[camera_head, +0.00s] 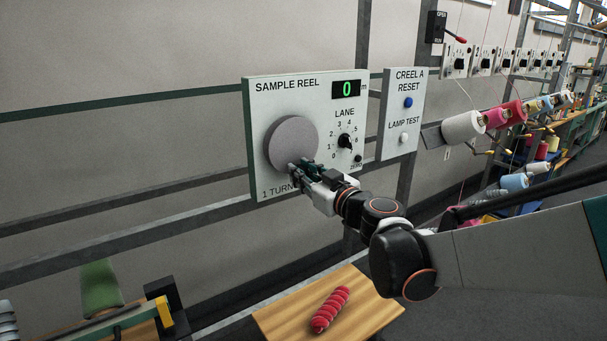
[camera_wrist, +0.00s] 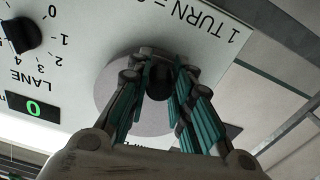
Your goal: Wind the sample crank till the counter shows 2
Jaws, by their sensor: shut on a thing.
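The sample reel panel (camera_head: 262,90) is a white board on the wall frame. Its round grey crank disc (camera_head: 293,140) is on the left side of the panel and also shows in the wrist view (camera_wrist: 108,92). The counter (camera_head: 346,90) shows a green 0; it appears upside down in the wrist view (camera_wrist: 33,107). My gripper (camera_head: 297,168) is at the disc's lower edge.
A lane selector knob (camera_head: 345,141) and a small black zero button (camera_head: 358,158) sit right of the disc. The Creel A panel (camera_head: 402,130) with blue and white buttons is beside it. A wooden table (camera_head: 365,312) with a red yarn skein (camera_head: 330,309) is below.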

